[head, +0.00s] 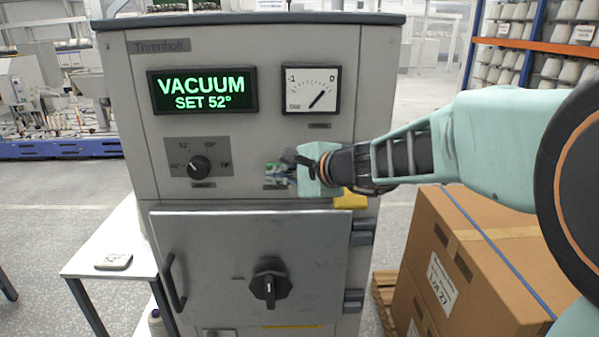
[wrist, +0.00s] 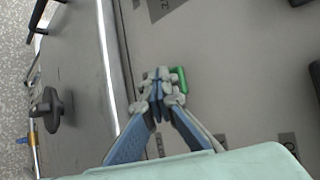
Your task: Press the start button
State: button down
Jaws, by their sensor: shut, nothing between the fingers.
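A grey machine cabinet (head: 230,130) stands in front of me. A green button (wrist: 182,78) shows on its panel in the wrist view, partly hidden behind my fingertips. In the head view a bit of green shows at the same place, mostly covered by my gripper (head: 281,172). My gripper, also seen in the wrist view (wrist: 160,86), is shut and empty, with its fingertips right beside the green button. I cannot tell whether they touch it. The display (head: 202,90) is lit and reads "VACUUM SET 52°".
A gauge (head: 311,89) sits above my gripper and a black selector knob (head: 200,166) left of it. Below is a closed door with a black latch knob (head: 269,284). Cardboard boxes (head: 480,260) stand at right, a small white table (head: 108,250) at left.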

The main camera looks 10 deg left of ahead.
jog(key=shift+s, duration=0.1)
jog(key=shift+s+d+b, duration=0.25)
jog(key=shift+s+b, duration=0.25)
jog(key=shift+s, duration=0.25)
jog(key=shift+s, duration=0.1)
